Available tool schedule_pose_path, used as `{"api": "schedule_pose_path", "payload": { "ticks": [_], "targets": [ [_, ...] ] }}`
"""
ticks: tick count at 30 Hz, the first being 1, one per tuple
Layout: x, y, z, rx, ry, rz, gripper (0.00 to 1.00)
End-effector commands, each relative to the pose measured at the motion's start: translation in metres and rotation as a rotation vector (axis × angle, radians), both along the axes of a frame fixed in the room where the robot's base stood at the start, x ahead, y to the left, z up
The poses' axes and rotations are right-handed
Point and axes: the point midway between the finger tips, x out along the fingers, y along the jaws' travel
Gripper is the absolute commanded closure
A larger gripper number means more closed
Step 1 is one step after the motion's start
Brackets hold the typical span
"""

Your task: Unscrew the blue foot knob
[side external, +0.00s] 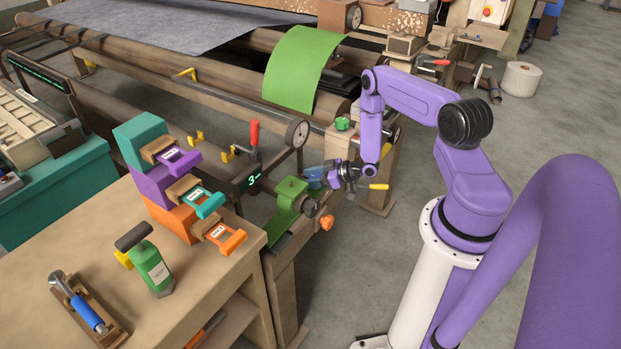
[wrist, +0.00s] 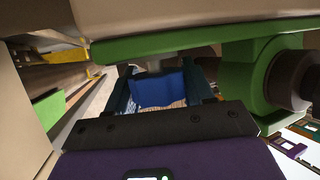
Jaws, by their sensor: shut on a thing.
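The blue foot knob (wrist: 158,88) shows in the wrist view, hanging on a pale stem under a green-edged part. My gripper (wrist: 162,85) has one dark blue finger on each side of it and is shut on it. In the side external view my gripper (side external: 316,176) reaches left, beside the green clamp-like fixture (side external: 291,190) at the bench corner. There I cannot tell the knob apart from the bluish fingers.
A dark round knob (side external: 309,208) and an orange knob (side external: 327,222) sit close below my gripper. A red-handled lever (side external: 254,133) and a round gauge (side external: 297,133) stand behind.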

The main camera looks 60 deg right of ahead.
Motion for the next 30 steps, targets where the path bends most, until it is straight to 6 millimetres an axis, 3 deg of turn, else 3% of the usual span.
{"api": "schedule_pose_path", "payload": {
  "ticks": [4,5,6,17,30],
  "targets": [
    [-0.001,-0.001,0.000,0.003,0.002,-0.005,0.78],
    [-0.001,-0.001,0.000,0.003,0.002,-0.005,0.42],
    [-0.001,-0.001,0.000,0.003,0.002,-0.005,0.29],
    [-0.003,-0.002,0.001,0.001,0.002,-0.004,0.27],
    [-0.055,-0.022,0.024,0.003,0.002,-0.007,0.27]
  ]
}}
